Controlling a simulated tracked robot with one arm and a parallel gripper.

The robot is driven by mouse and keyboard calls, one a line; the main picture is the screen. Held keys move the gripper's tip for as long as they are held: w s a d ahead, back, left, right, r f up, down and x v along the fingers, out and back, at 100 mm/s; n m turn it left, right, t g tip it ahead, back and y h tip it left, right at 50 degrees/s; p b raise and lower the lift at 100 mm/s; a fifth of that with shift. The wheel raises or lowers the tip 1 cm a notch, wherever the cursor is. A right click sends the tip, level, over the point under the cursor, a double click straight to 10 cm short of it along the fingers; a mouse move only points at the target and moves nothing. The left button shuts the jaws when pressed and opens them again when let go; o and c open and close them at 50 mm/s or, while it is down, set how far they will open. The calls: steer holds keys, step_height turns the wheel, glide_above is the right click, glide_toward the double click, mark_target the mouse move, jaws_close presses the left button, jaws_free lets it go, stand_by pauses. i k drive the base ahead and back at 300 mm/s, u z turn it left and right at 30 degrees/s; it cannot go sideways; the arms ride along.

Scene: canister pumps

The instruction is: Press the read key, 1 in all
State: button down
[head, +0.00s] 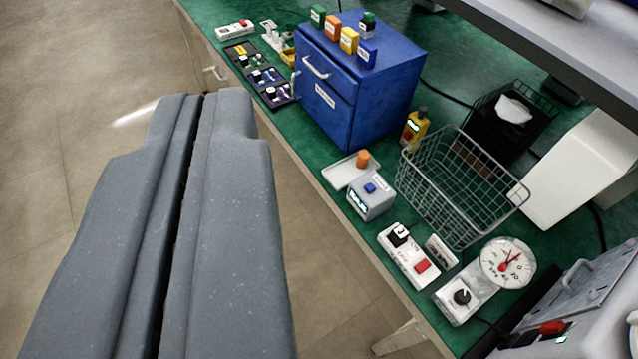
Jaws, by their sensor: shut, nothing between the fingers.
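My gripper (204,96) fills the left of the head view, its two grey fingers shut together with nothing between them. It is over the floor side, left of the bench's front edge, apart from everything on the bench. A small grey box (368,207) with a lit display and a blue key (370,188) on top stands near the front edge. A label sits beside the blue key, but it is too small to read. I cannot tell for sure that this is the read key.
On the green bench (330,172) stand a blue cabinet (385,95), a wire basket (440,190), and a tray (340,172) with an orange piece. A white switch box (400,255) with a red button and a dial gauge (508,262) stand to the right. A shelf overhangs the top right.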

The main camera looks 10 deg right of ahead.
mark_target(370, 187)
steer(key=u, duration=1.7)
steer(key=k, duration=0.8)
steer(key=z, duration=1.05)
steer(key=i, duration=1)
steer(key=z, duration=0.05)
